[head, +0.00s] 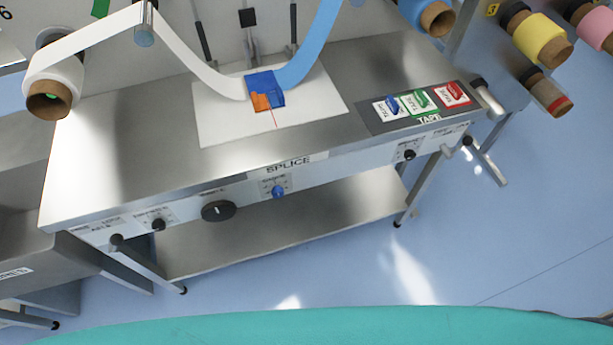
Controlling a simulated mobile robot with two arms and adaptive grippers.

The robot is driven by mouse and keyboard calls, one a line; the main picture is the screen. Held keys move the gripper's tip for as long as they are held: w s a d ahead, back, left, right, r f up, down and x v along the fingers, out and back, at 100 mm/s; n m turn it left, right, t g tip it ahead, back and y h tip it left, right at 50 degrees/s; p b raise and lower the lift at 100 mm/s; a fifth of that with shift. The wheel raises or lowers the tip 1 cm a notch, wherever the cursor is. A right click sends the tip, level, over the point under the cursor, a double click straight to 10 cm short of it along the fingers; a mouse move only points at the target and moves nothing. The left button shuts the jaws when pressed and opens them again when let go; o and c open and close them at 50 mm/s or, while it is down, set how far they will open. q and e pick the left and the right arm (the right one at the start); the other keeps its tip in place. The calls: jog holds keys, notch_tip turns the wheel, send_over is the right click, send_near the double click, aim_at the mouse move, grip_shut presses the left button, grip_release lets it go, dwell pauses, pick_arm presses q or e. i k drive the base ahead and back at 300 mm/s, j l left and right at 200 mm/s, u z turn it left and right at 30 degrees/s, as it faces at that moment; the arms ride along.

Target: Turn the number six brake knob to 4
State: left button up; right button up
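Several knobs sit on the front panel of the steel splice table in the head view. They are a small black knob (158,225) at the left, a large black dial (218,211), a blue knob (278,192) below the SPLICE label, and a small black knob (409,155) at the right. The labels and scales around them are too small to read, so I cannot tell which, if any, is the number six brake knob or where it points. Neither gripper is in view.
The steel table (130,150) carries a white sheet (220,125) with blue and orange pieces, and a dark TAPE board (380,118). White and blue webs hang above. Rolls, including a yellow roll (538,35), project at the upper right. The blue floor (490,240) is clear at the right.

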aim_at(158, 225)
jog(key=u, duration=1.3)
